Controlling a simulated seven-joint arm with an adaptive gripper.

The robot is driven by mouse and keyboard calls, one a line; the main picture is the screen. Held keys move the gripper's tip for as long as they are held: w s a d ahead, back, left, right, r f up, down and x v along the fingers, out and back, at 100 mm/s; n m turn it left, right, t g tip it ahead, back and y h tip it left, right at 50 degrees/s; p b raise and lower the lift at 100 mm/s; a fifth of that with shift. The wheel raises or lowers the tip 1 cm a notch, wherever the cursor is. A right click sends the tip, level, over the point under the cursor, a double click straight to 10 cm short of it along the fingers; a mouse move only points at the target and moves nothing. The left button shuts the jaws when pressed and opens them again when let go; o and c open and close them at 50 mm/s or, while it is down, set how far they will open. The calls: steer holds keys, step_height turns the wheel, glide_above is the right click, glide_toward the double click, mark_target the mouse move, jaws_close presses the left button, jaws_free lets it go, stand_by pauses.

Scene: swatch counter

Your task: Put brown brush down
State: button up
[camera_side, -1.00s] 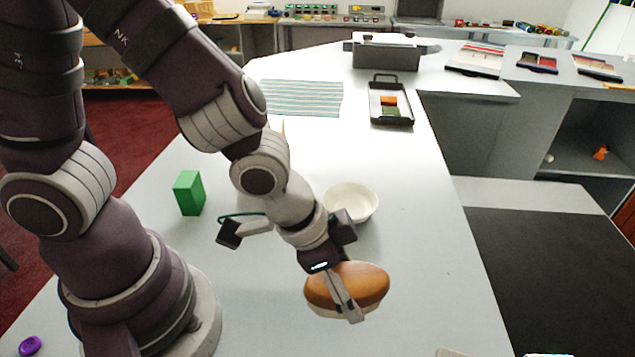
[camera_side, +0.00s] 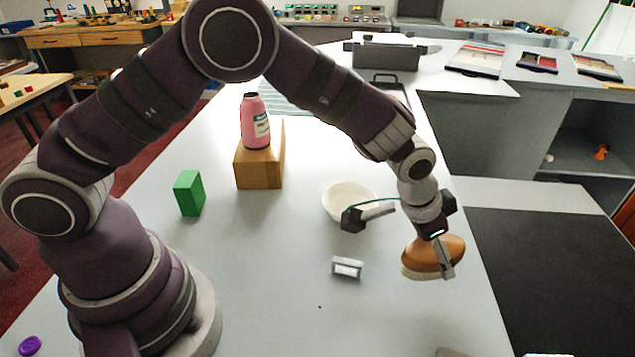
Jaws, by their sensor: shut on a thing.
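The brown brush (camera_side: 420,254) has a rounded wooden back and pale bristles on its underside. My gripper (camera_side: 446,272) is shut on it, with one finger showing across its near right side. The other finger is hidden behind the brush. The brush is at the right part of the white counter (camera_side: 300,290), near its right edge. It seems to be held above the surface, bristles down, but I cannot tell the exact gap.
A small white-and-grey block (camera_side: 347,268) lies left of the brush. A white bowl (camera_side: 345,196) stands behind it. A pink bottle (camera_side: 255,125) stands on a wooden block (camera_side: 258,172). A green block (camera_side: 188,194) stands left. The front middle counter is clear.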

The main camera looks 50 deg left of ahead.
mark_target(429, 267)
steer(key=shift+f, duration=1.75)
steer(key=shift+f, duration=0.1)
steer(key=o, duration=1.2)
steer(key=v, duration=1.1)
steer(key=shift+r, duration=0.45)
steer(key=s+a+r+n+y, duration=0.1)
steer(key=s+a+r+n, duration=0.1)
steer(key=s+a+r, duration=0.2)
steer(key=s+a+r+n+t+y, duration=0.1)
steer(key=s+a+r+n, duration=0.2)
steer(key=s+a, duration=0.7)
steer(key=shift+a+r, duration=0.5)
steer(key=shift+r, duration=0.5)
